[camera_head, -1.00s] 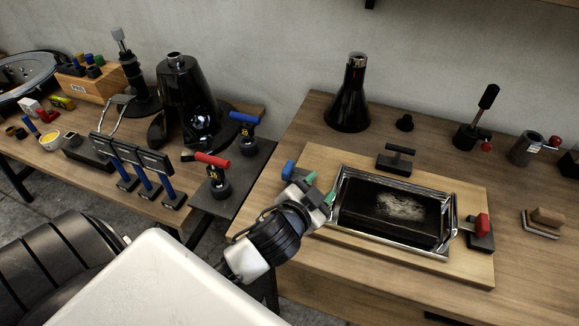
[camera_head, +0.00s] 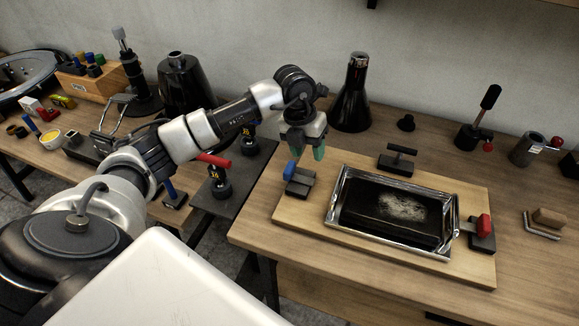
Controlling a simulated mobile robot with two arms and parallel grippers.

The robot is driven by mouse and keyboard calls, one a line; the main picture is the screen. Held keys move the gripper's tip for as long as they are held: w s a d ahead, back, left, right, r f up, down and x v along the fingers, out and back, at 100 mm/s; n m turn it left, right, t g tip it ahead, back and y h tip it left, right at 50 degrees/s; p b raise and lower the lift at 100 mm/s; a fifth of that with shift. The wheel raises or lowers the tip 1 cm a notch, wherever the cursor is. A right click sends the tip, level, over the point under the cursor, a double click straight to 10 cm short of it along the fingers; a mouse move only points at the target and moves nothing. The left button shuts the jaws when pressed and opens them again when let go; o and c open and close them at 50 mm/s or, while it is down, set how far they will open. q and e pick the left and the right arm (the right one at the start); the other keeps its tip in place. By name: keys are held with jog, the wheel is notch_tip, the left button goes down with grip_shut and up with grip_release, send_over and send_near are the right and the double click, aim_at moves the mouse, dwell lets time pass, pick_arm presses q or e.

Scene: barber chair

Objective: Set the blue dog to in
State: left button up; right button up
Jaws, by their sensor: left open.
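The blue dog (camera_head: 290,171) is a small blue block on a dark grey base, at the left end of the light wooden board (camera_head: 300,222). A red dog (camera_head: 484,226) on a similar dark base sits at the board's right end. Between them lies a dark block (camera_head: 392,217) in a shiny metal frame (camera_head: 332,215). My left gripper (camera_head: 305,150) is open, points down with green-tipped fingers and is just above the blue dog, partly covering it. Whether it touches the dog cannot be told. My right gripper is not in view.
A black T-handled piece (camera_head: 398,160) stands at the board's back edge. Red-handled (camera_head: 214,161) and blue-handled tools stand on the left. The table's front right (camera_head: 540,285) is clear.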

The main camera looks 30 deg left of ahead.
aim_at(289, 166)
pick_arm(q)
jog(key=a+y, duration=0.1)
jog(key=a, duration=0.2)
jog(key=a+r+n+y, duration=0.1)
jog(key=a, duration=0.1)
jog(key=shift+s+a+r+g+y, duration=0.1)
jog(key=shift+a+g+y, duration=0.05)
jog(key=shift+g+y, duration=0.15)
notch_tip(289, 166, down, 10)
jog(key=shift+f+p, duration=0.25)
jog(key=shift+p, duration=0.9)
grip_shut()
